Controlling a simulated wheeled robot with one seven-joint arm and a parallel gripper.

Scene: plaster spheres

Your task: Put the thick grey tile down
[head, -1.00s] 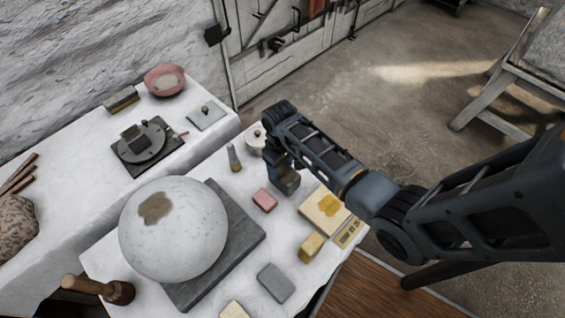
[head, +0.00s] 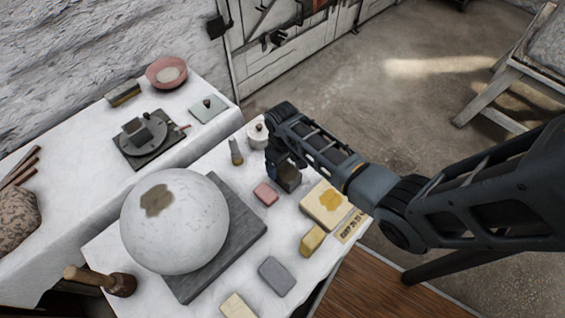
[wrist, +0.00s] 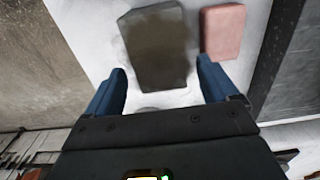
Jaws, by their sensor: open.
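A thick dark grey tile (head: 289,178) lies on the white-covered table, partly hidden by my gripper in the head view. In the wrist view the tile (wrist: 155,45) lies flat on the white cloth, with a brownish patch on its face. My gripper (wrist: 162,70) is open, with one blue finger to each side of the tile's near end. Most of the tile lies beyond the fingertips, and I see no finger clearly touching it. In the head view my gripper (head: 277,168) is low over the table at the tile.
A pink block (head: 265,194) lies close beside the tile. A cream slab (head: 318,202), a yellow block (head: 312,239) and a paler grey tile (head: 277,277) lie nearer. A large plaster sphere (head: 172,240) rests on a dark slab (head: 238,240).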

